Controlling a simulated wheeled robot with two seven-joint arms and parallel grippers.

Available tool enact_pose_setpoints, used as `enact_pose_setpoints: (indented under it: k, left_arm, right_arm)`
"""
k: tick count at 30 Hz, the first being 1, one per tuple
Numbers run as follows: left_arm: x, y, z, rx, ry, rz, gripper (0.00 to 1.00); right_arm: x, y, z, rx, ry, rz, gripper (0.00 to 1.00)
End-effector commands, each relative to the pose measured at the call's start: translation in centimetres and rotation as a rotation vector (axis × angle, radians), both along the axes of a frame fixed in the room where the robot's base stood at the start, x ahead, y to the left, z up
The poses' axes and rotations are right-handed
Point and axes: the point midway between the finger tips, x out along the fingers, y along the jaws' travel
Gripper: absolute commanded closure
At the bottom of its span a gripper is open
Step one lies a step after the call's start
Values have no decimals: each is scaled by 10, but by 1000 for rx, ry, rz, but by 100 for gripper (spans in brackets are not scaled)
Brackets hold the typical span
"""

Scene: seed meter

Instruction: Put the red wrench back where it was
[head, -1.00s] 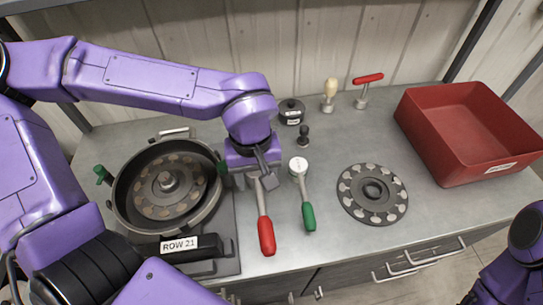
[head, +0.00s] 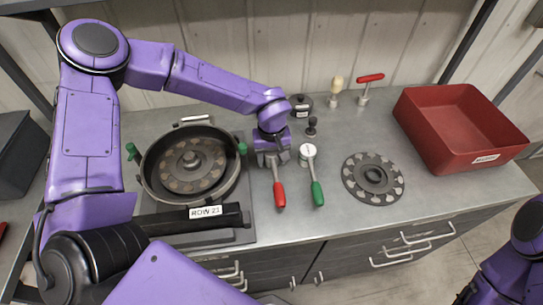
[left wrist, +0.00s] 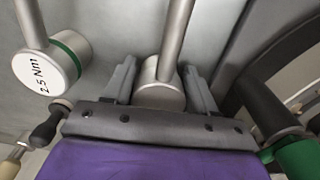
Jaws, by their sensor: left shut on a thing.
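The red-handled wrench (head: 279,194) is beside the green-handled wrench (head: 317,193), roughly parallel to it, with its handle toward the front edge of the bench. My left gripper (head: 271,160) is shut on the red wrench's round metal head. In the left wrist view, that head (left wrist: 160,92) sits between the two fingers. I cannot tell whether the red wrench touches the bench. The green wrench's white head, marked 2.5 Nm (left wrist: 42,70), is apart from the gripper at the left of that view. My right gripper is out of view.
The round seed meter housing (head: 152,190), with green knobs, stands left of the gripper. A small black knob tool (head: 312,127) is close behind the green wrench. A seed disc (head: 373,176) and a red bin (head: 450,160) are to the right. The front bench strip is clear.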

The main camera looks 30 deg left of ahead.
Motion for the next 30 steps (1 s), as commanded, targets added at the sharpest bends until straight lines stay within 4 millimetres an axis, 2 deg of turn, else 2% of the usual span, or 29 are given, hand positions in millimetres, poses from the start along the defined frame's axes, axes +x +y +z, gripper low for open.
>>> enact_pose_setpoints:
  k: [4,5,6,7,15,18,20,27,30]
  left_arm:
    - [1,0,-3,0,0,0,100]
    - [1,0,-4,-1,1,0,37]
    - [1,0,-4,-1,1,0,24]
    - [1,0,-4,-1,1,0,18]
    - [1,0,-3,0,0,1,18]
    - [1,0,5,0,-1,3,18]
    - [2,0,16,-1,-3,3,18]
    - [1,0,78,-2,-5,2,18]
    - [1,0,99,-1,-3,3,18]
  right_arm:
    - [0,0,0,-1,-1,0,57]
    - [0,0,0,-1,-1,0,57]
    - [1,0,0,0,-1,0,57]
    - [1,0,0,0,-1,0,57]
    - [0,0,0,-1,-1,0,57]
    - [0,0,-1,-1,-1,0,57]
    - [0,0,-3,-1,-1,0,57]
    - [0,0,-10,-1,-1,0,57]
    - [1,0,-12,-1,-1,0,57]
